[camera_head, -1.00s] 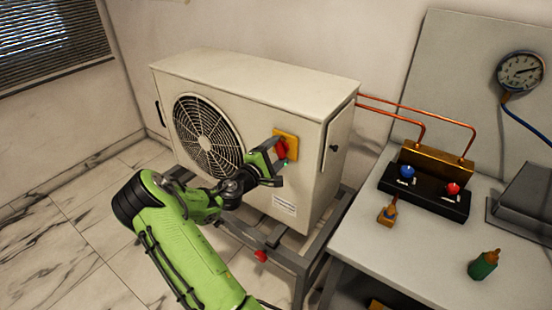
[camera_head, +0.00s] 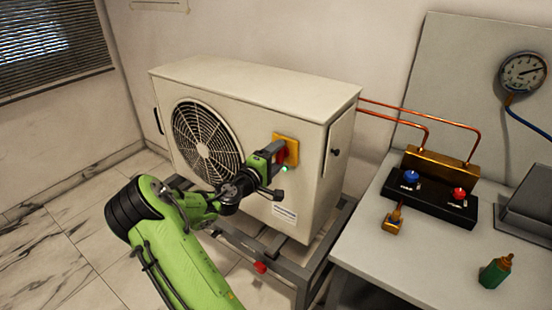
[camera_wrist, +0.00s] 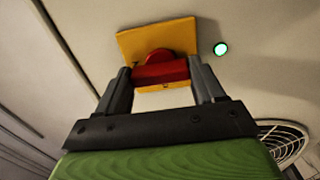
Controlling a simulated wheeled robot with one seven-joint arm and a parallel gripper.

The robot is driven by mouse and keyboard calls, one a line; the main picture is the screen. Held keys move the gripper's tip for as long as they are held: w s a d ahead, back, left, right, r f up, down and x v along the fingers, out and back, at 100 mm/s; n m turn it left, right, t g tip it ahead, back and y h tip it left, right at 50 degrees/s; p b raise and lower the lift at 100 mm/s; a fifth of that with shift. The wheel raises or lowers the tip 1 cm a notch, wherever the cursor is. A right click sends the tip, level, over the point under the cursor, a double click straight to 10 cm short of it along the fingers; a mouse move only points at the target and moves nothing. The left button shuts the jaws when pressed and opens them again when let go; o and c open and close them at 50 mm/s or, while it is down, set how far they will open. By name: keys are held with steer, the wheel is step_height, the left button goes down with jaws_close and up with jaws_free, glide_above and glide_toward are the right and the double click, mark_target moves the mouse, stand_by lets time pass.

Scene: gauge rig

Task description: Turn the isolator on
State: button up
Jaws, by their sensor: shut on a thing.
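The isolator is a red rotary handle (camera_wrist: 160,70) on a yellow square plate (camera_head: 291,146), fixed to the front of the white outdoor unit (camera_head: 262,88). In the wrist view the yellow plate (camera_wrist: 135,40) surrounds the handle. My gripper (camera_wrist: 161,80) has its two dark fingers on either side of the red handle and is shut on it. In the head view my gripper (camera_head: 277,156) partly hides the handle. A small green lamp (camera_wrist: 221,49) beside the plate is lit, and it also shows in the head view (camera_head: 284,169).
The unit stands on a grey metal frame (camera_head: 285,268). To the right, a table (camera_head: 400,255) bears a black manifold block with a blue knob (camera_head: 411,176) and a red knob (camera_head: 459,194), a brass valve piece (camera_head: 394,221) and a green bottle (camera_head: 495,271). A gauge (camera_head: 523,73) hangs behind.

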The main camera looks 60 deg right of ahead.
steer(key=shift+f, duration=0.1)
steer(key=o, duration=1)
steer(key=shift+o, duration=0.2)
steer(key=w+a+p, duration=0.1)
steer(key=w+a, duration=0.1)
steer(key=a, duration=1.3)
steer(key=shift+w+a+p, duration=0.2)
steer(key=shift+a+p, duration=0.1)
